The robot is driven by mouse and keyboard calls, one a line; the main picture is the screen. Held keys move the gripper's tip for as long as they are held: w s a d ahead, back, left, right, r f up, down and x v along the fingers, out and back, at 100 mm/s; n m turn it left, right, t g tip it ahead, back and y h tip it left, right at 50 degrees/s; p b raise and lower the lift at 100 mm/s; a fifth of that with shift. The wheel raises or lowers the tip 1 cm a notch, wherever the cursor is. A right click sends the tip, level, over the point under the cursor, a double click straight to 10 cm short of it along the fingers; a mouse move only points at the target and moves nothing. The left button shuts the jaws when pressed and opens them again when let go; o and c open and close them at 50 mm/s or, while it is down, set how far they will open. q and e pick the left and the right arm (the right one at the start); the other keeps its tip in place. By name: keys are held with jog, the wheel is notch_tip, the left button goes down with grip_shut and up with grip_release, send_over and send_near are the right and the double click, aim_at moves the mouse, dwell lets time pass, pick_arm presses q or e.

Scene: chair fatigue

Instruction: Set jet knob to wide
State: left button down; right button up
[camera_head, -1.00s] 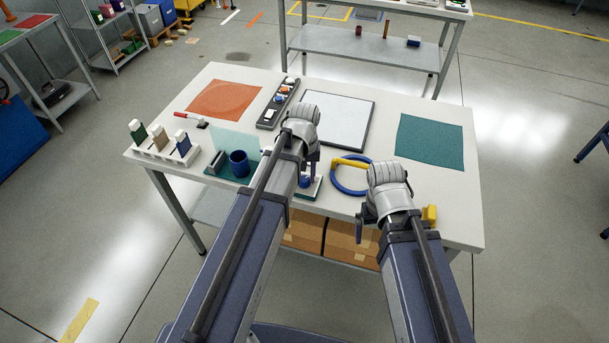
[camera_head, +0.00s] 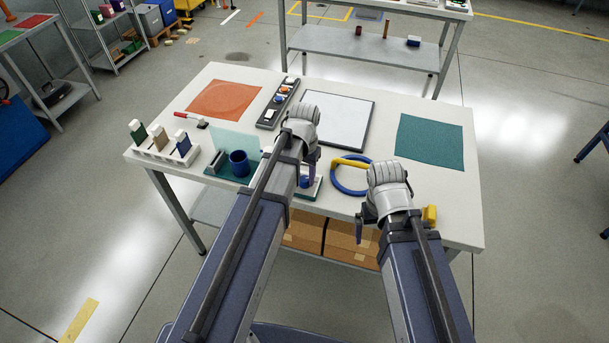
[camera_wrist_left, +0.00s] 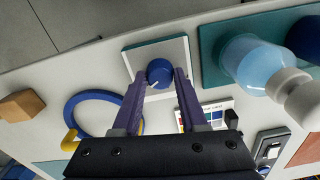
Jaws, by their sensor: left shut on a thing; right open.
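The jet knob (camera_wrist_left: 159,73) is a round blue knob with a white mark, set on a pale square plate (camera_wrist_left: 177,49) with a dark teal edge. In the left wrist view the mark points to the lower left. My left gripper (camera_wrist_left: 160,76) is shut on the knob, one purple finger on each side. In the head view the knob (camera_head: 305,182) is partly hidden under my left gripper (camera_head: 311,172). My right gripper (camera_head: 367,222) is open and empty over the front right of the table.
A blue ring with a yellow bar (camera_head: 345,190) lies between the grippers. Left of the knob are a blue cup (camera_head: 238,163) and a clear panel (camera_head: 225,141). A card with coloured squares (camera_wrist_left: 208,113) is near the knob. A yellow block (camera_head: 429,214) is beside the right arm.

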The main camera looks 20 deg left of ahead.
aim_at(304, 178)
pick_arm(q)
jog(key=shift+c, duration=2.2)
grip_release()
jog(key=shift+r, duration=0.15)
notch_tip(304, 178, up, 8)
jog(key=p, duration=0.8)
jog(key=shift+f, duration=0.2)
jog(key=shift+f+b, duration=0.25)
jog(key=shift+b, duration=0.05)
notch_tip(304, 178, down, 8)
jog(key=b, duration=0.7)
jog(key=shift+r, duration=0.25)
jog(key=shift+r, duration=0.2)
